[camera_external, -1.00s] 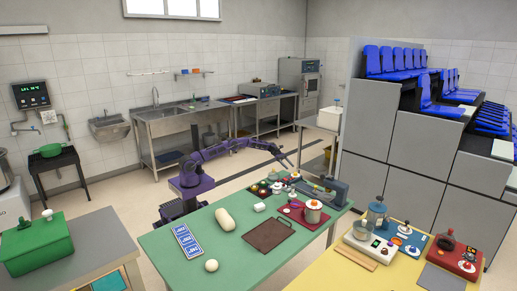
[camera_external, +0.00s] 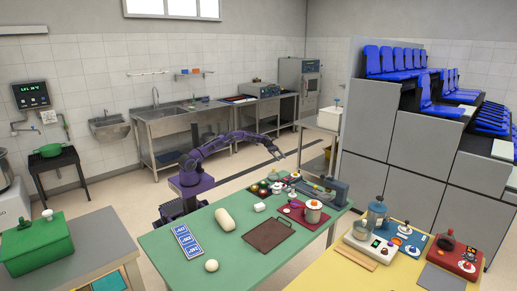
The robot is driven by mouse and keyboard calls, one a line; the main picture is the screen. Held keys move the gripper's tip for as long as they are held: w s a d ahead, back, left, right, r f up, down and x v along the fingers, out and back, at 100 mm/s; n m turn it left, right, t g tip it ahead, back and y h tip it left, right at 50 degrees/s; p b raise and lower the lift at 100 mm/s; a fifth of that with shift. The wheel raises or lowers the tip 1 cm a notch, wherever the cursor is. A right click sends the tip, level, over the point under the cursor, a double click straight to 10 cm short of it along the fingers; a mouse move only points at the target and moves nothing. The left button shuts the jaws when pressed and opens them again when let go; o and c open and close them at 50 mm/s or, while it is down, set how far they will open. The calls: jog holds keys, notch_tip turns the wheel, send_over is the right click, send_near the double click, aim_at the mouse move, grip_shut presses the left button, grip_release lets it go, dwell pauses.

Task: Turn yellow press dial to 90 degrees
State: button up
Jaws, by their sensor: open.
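My purple arm reaches over the back edge of the green table (camera_external: 185,270). My gripper (camera_external: 280,155) is open, empty and in the air, above and behind the dark board (camera_external: 254,192) of small knobs and round parts at the table's back. A grey press-like machine (camera_external: 338,191) stands at the table's right end, to the right of and below my gripper. Small coloured parts sit between the board and this machine. They are too small here to tell which is the yellow press dial or how it is turned.
A brown board (camera_external: 269,235), a dough roll (camera_external: 224,219), a dough ball (camera_external: 211,265) and a blue tray (camera_external: 187,241) lie on the table. A yellow table (camera_external: 335,279) with more devices stands at right.

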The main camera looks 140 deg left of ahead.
jog(key=w+d+r+m+g+p, duration=0.2)
jog(key=w+d+m+g+p, duration=0.3)
jog(key=w+m, duration=0.4)
jog(key=m+g+y+p, duration=0.2)
jog(key=m+g+y, duration=0.35)
jog(key=m, duration=0.75)
send_near(297, 154)
jog(key=shift+g, duration=0.35)
jog(key=x, duration=0.8)
jog(key=shift+w+a+f, duration=0.1)
jog(key=shift+w+a, duration=0.25)
jog(key=shift+a, duration=0.15)
grip_shut()
